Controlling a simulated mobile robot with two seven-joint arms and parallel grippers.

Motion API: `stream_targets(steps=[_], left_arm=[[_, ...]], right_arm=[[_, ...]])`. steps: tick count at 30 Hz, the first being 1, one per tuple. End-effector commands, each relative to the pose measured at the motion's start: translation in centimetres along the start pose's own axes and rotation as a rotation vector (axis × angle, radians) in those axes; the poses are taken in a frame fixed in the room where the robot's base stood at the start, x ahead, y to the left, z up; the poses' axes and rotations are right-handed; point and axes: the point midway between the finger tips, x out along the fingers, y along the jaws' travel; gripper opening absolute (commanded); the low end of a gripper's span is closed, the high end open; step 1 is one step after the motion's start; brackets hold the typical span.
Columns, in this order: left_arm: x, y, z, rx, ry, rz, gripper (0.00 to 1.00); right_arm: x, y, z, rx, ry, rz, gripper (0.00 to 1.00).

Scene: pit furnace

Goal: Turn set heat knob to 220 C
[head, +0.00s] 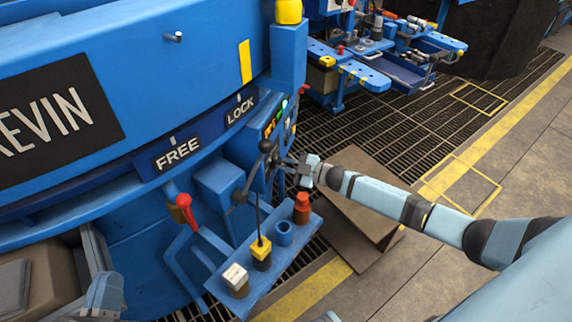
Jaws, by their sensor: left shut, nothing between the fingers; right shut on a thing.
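The furnace's control panel (274,125) is on the blue side face right of the LOCK label, seen at a steep angle, with small lit displays. My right gripper (283,163) reaches in from the right to the lower part of this panel. It is shut on a small dark part there, which seems to be the set heat knob; the fingers hide most of it. The knob's scale and pointer cannot be read. My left gripper (103,290) is low at the left edge of the furnace front, shut and empty, away from the panel.
A blue shelf (222,291) below the panel holds a white-topped block, a yellow block, a blue cup and a red-brown piece (302,207). A black ball-topped lever (266,147) stands close to my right gripper. A red-handled lever (183,201) is left. Grating floor lies beyond.

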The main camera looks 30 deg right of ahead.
Motion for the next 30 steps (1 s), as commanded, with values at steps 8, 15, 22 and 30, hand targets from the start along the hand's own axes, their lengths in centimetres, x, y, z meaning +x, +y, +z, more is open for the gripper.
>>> stream_targets(steps=[8, 15, 22, 30], left_arm=[[0.0, 0.0, -0.1, 0.001, 0.003, 0.0, 0.0], [0.0, 0.0, -0.2, 0.002, 0.008, 0.0, 0.0], [0.0, 0.0, 0.1, 0.0, 0.001, 0.0, 0.0], [-0.1, -0.1, 0.8, -0.004, -0.02, 0.0, 0.0]], right_arm=[[0.0, 0.0, 0.0, -0.047, 0.0, 0.0, 0.0], [0.0, -0.2, 0.0, -0.193, -0.001, 0.0, 0.0], [0.0, -0.3, 0.1, -0.381, -0.001, 0.0, 0.0], [0.0, -0.4, 0.2, -0.571, 0.0, 0.0, 0.0]])
